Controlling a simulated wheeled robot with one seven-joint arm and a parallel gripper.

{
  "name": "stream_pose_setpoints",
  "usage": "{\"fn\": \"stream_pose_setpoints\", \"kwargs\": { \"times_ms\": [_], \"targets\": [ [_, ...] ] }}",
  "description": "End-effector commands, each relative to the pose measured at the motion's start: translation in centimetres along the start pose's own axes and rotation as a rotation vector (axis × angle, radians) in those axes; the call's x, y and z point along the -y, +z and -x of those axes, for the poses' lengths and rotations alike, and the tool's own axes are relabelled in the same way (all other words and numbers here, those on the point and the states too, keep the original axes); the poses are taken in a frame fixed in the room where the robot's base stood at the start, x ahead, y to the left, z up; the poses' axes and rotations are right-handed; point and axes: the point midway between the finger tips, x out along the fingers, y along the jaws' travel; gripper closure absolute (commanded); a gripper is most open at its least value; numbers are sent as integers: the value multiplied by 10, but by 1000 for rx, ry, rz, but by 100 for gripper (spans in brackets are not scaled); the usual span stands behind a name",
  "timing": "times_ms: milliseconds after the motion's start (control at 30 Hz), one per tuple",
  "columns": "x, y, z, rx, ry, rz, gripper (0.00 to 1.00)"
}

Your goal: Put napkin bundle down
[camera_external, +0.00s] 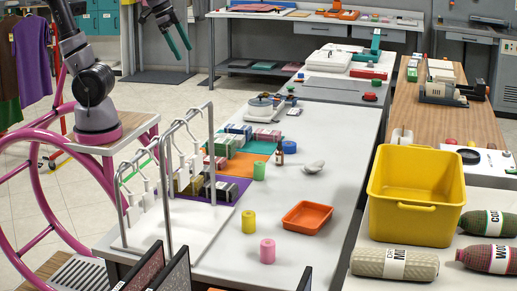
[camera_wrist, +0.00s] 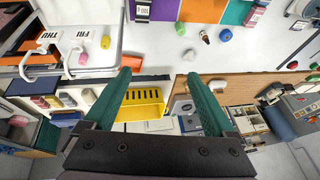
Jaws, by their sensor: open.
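My gripper (camera_external: 183,50) hangs high at the upper left of the external view, with its teal fingers apart and nothing between them. The fingers also show spread and empty in the wrist view (camera_wrist: 159,75). Several banded cloth bundles lie on coloured mats on the white table, among them a pink one (camera_external: 267,135) and a green one (camera_external: 222,147). In the wrist view a dark bundle with a white label (camera_wrist: 142,11) and a pink one (camera_wrist: 257,16) show at the top edge. I cannot tell which is the napkin bundle. No bundle touches my gripper.
The mats are purple (camera_external: 233,183), orange (camera_external: 241,168) and teal. A metal hanger rack (camera_external: 168,200) stands at the table's near left. An orange tray (camera_external: 307,217), yellow (camera_external: 248,222) and pink rolls (camera_external: 267,251) lie nearer. A yellow bin (camera_external: 417,185) stands at right. Bare table surrounds the tray.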

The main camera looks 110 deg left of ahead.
Motion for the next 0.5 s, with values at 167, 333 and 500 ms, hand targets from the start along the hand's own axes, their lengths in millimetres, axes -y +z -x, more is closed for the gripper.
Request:
{"fn": "stream_pose_setpoints", "kwargs": {
  "times_ms": [167, 333, 500],
  "targets": [
    [-20, 30, 33, -150, -35, -219, 10],
    [-25, 44, 43, -213, -49, -311, 15],
    [-26, 46, 44, -222, -51, -325, 15]
  ]
}}
